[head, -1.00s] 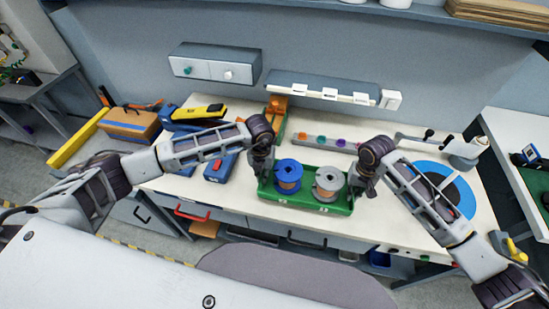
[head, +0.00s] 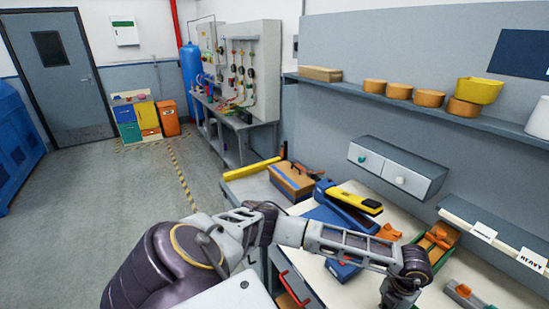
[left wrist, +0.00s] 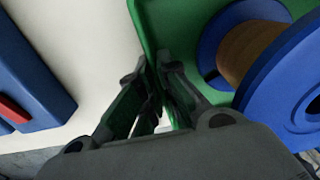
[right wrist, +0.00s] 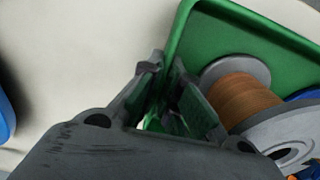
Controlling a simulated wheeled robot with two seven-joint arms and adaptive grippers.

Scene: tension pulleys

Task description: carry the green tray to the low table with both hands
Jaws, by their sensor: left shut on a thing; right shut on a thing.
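The green tray shows in the left wrist view (left wrist: 180,28) and the right wrist view (right wrist: 205,42); it is outside the head view now. My left gripper (left wrist: 152,88) is shut on one end wall of the tray. My right gripper (right wrist: 165,88) is shut on the opposite end wall. A blue spool with brown winding (left wrist: 290,80) lies in the tray near the left gripper. A grey spool with brown winding (right wrist: 240,98) lies near the right gripper. Whether the tray touches the bench is unclear. I cannot identify a low table in these frames.
A drawer unit (head: 397,168) hangs on the wall above. Open floor (head: 95,230) lies to the left, towards a grey door (head: 60,75) and coloured bins (head: 140,118).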

